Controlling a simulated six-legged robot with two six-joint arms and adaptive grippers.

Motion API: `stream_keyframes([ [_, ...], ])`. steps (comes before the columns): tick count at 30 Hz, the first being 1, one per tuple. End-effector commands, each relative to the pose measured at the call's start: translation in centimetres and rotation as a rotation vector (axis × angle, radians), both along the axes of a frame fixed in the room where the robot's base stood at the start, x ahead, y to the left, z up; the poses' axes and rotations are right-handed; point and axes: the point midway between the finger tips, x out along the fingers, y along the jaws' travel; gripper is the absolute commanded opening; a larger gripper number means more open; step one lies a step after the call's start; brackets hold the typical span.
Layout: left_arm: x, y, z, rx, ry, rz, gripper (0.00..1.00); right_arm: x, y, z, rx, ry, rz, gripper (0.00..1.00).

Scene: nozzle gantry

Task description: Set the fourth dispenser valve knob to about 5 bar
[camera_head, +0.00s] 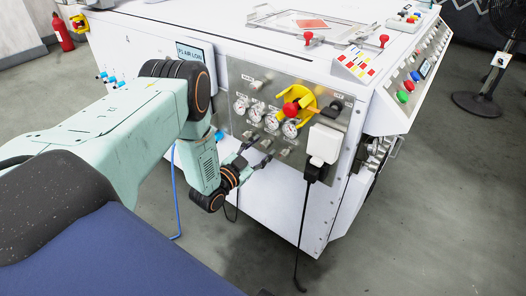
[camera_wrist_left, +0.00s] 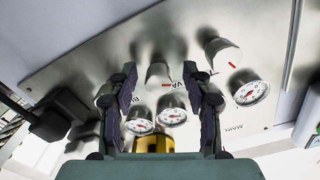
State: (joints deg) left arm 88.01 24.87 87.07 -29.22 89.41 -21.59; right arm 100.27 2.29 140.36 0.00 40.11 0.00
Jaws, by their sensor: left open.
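Pale cylindrical valve knobs sit in a row under round white pressure gauges (camera_head: 290,129) on the grey panel of the white machine. The knob at the right end of the row (camera_head: 284,154) is in the head view; I cannot read its gauge there. My left gripper (camera_head: 256,153) is open just in front of the lower row. In the wrist view its fingers (camera_wrist_left: 165,88) stand apart, with a knob (camera_wrist_left: 159,73) showing between and beyond them. Another knob with a red mark (camera_wrist_left: 222,54) is clear to the right. The left finger partly covers further knobs. I see no contact. My right gripper is not in view.
A yellow handle with a red centre (camera_head: 294,107) sticks out above the gauges. A white box (camera_head: 324,144) with a black plug and hanging cable is right of the knobs. A blue hose (camera_head: 174,195) hangs at left. Floor at front right is free.

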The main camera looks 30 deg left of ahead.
Motion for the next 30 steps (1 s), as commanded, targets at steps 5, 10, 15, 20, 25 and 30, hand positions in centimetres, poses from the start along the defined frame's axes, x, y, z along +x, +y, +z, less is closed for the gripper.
stream_keyframes([
  [5,0.87,-0.36,0.06,-0.001,-0.001,-0.004,0.5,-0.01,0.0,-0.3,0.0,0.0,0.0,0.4],
  [10,0.89,-0.36,0.1,-0.001,0.0,-0.002,0.5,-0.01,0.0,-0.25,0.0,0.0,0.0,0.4],
  [15,0.87,-0.33,0.09,-0.001,0.0,-0.002,0.39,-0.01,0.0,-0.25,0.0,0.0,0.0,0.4],
  [20,0.85,-0.33,0.08,-0.001,0.0,-0.002,0.25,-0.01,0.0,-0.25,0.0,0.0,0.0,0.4],
  [25,0.84,-0.32,0.07,-0.001,0.0,-0.002,0.11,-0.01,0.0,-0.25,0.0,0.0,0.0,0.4],
  [30,0.83,-0.32,0.07,-0.001,0.0,-0.002,0.0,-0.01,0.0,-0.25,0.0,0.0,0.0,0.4],
])
